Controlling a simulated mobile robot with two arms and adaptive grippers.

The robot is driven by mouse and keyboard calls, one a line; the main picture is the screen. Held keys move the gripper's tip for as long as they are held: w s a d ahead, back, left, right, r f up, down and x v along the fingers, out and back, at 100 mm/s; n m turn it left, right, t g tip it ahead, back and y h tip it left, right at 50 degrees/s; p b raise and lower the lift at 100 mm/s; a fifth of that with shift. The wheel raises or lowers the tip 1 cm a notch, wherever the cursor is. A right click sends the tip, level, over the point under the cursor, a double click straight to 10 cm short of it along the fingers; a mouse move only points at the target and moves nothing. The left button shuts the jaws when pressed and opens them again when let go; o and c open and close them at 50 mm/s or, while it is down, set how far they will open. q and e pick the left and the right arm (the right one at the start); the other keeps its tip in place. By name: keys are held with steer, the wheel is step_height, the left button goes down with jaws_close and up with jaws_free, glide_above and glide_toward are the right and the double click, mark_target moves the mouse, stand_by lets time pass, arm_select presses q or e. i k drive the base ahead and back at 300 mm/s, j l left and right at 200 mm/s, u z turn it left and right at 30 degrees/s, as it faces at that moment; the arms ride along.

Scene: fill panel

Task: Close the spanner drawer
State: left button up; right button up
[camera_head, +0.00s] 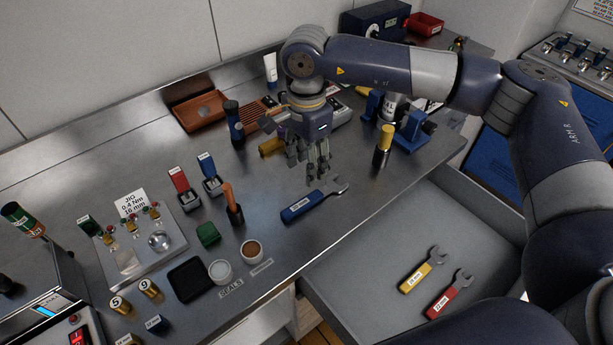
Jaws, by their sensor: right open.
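The spanner drawer (395,245) is pulled out below the front edge of the bench, at the lower right. A yellow spanner (422,272) and a red spanner (450,296) lie inside it on its floor. A blue spanner (313,201) lies on the bench top near the front edge. My right gripper (309,172) is open and empty, pointing down above the bench just behind the blue spanner. My right arm reaches over the drawer and hides part of its right side. My left gripper is not in view.
A yellow-handled tool (383,147) stands on the bench right of my gripper, before a blue vice (412,128). An orange-handled tool (232,205), a green block (208,234) and two small seal cups stand left. A jig plate (135,250) lies farther left.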

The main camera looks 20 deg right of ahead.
mark_target(355, 290)
steer(key=k+j, duration=0.2)
steer(key=k, duration=0.25)
steer(key=k+j, duration=0.2)
steer(key=k, duration=0.3)
steer(key=k+j, duration=0.25)
steer(key=k, duration=0.2)
